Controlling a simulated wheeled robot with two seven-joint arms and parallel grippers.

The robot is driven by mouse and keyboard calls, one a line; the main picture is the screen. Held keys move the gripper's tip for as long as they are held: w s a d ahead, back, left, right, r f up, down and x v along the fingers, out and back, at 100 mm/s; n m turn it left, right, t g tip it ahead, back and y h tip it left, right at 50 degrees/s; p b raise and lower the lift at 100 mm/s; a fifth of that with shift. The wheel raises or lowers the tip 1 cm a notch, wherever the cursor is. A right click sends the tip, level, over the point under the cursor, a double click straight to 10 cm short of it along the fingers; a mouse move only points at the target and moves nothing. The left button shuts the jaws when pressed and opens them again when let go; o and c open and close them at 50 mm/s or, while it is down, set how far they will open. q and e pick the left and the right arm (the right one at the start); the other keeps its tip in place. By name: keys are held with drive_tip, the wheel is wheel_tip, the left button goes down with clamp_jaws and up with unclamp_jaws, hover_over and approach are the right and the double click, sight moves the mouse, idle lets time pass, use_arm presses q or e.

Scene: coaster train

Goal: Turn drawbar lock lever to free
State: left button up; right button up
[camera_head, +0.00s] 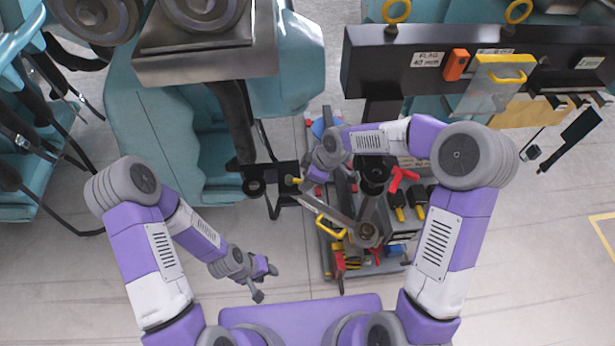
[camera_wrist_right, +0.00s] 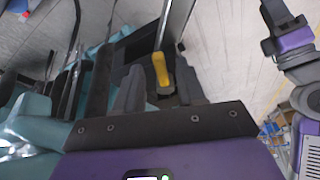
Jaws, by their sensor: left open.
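The drawbar lock lever appears to be the small yellow-ended handle (camera_head: 293,180) on the dark drawbar bracket (camera_head: 262,180) between the two teal cars. In the right wrist view the yellow handle (camera_wrist_right: 161,70) stands between the two dark fingers of my right gripper (camera_wrist_right: 162,88). The fingers look apart, with narrow gaps beside the handle; contact is not clear. In the head view my right gripper (camera_head: 304,186) is just right of the handle, its fingers partly hidden. My left gripper (camera_head: 266,282) is open and empty over the floor, below the bracket.
A tool cart (camera_head: 328,262) with several coloured tools stands under my right arm. A black beam (camera_head: 400,68) with an orange tag (camera_head: 456,64) and a yellow-handled plate (camera_head: 490,88) crosses the upper right. Teal car seats (camera_head: 160,120) fill the upper left. Floor around my left gripper is clear.

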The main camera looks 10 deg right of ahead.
use_arm(q)
drive_tip(key=shift+f, duration=0.2)
use_arm(e)
drive_tip(key=v, duration=0.7)
drive_tip(key=shift+r, duration=0.25)
drive_tip(key=shift+s, duration=0.15)
